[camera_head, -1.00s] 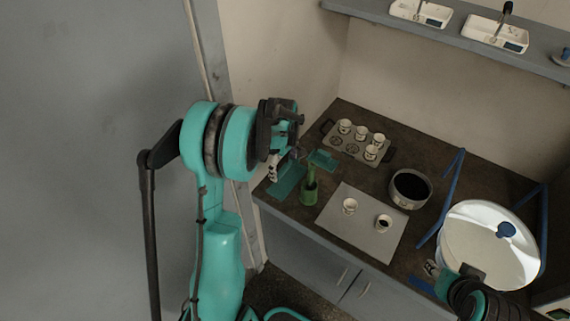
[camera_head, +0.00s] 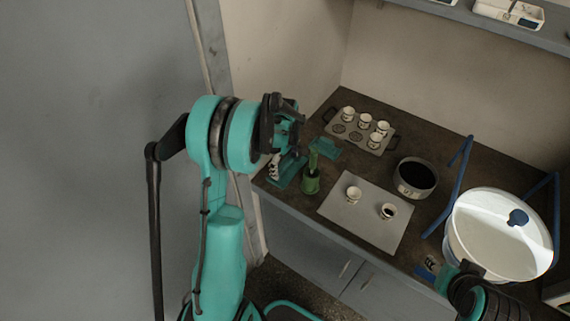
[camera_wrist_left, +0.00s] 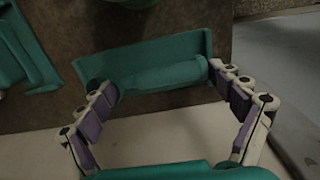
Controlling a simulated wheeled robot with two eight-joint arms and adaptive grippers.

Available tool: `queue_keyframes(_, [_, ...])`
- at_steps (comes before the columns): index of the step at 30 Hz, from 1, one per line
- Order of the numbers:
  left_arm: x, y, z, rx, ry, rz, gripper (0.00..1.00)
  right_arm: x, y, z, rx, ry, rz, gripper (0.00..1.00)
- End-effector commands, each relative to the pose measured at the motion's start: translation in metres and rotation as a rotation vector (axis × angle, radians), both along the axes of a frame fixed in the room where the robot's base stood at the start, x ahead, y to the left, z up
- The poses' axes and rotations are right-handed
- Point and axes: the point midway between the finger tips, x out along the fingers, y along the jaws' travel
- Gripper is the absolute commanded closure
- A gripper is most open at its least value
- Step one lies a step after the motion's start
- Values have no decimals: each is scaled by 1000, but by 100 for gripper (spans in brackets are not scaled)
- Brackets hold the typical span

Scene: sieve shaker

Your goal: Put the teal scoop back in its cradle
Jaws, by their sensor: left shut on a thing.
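The teal scoop shows in the left wrist view as a rounded teal bar (camera_wrist_left: 165,78) between the two fingers of my left gripper (camera_wrist_left: 168,86). The gripper is shut on it. A teal cradle (camera_wrist_left: 150,53) with raised ends lies just behind and under the bar; I cannot tell whether the scoop rests in it. In the head view my left gripper (camera_head: 275,167) points down at the counter's near left edge, over the cradle (camera_head: 290,172), and hides the scoop. My right gripper (camera_head: 447,276) is partly in view at lower right; its jaws are unclear.
A green pot (camera_head: 311,183) with an upright green handle stands close right of the cradle. Another teal piece (camera_head: 325,148) lies behind. A cup tray (camera_head: 345,130), grey mat (camera_head: 358,228), dark-filled pan (camera_head: 414,178) and large white bowl (camera_head: 490,245) occupy the counter.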

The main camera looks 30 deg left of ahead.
Motion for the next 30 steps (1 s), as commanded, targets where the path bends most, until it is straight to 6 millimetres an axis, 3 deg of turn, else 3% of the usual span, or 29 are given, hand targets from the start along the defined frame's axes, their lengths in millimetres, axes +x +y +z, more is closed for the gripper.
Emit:
queue_keyframes(15, [0,0,-9,0,0,0,31,0,0,-8,0,0,0,60])
queue_keyframes(16, [0,0,-8,0,0,0,0,0,0,-7,0,0,0,60])
queue_keyframes(30, [0,0,-3,0,0,0,0,0,0,-3,0,0,0,60])
